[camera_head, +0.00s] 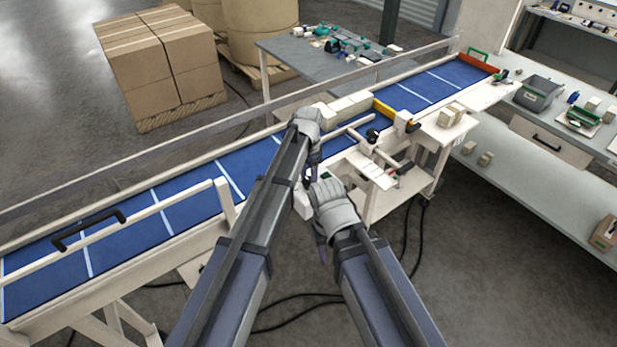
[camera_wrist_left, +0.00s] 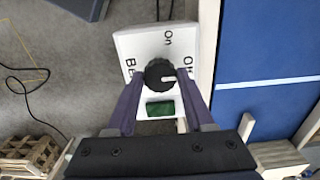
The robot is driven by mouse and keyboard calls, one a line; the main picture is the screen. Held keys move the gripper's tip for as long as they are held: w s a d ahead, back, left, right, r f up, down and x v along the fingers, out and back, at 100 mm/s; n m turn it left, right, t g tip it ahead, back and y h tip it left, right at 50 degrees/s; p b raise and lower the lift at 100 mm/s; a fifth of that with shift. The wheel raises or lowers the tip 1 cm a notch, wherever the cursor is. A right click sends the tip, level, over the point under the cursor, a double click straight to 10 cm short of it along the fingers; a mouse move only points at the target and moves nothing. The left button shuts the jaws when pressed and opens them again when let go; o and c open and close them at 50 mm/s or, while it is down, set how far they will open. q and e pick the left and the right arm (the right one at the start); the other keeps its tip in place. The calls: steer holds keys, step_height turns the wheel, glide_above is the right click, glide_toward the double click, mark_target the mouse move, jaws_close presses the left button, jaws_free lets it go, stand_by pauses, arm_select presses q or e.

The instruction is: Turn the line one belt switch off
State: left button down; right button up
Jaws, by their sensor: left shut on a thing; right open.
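The line one belt switch is a white box with a black knob (camera_wrist_left: 160,74) in the left wrist view. Its white plate (camera_wrist_left: 150,42) reads "On" at the top, a partly covered "Off" at the right and a partly covered "Be" at the left. The knob's white mark points right, towards "Off". A dark green rectangle (camera_wrist_left: 160,109) sits below the knob. My left gripper (camera_wrist_left: 159,88) is shut on the knob, one purple finger on each side. In the head view my left gripper (camera_head: 313,165) hides most of the box. My right gripper (camera_head: 321,248) is open and empty, lower down.
The blue conveyor belt (camera_head: 185,198) runs behind my arms, with a white rail and black handle (camera_head: 88,230) at left. A bench (camera_head: 540,170) stands at right. Cables lie on the floor.

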mark_target(309, 180)
arm_select(q)
steer(key=shift+c, duration=1.4)
jaws_free()
steer(key=shift+r, duration=0.15)
step_height(309, 180, up, 8)
steer(key=p, duration=0.8)
steer(key=shift+f, duration=0.2)
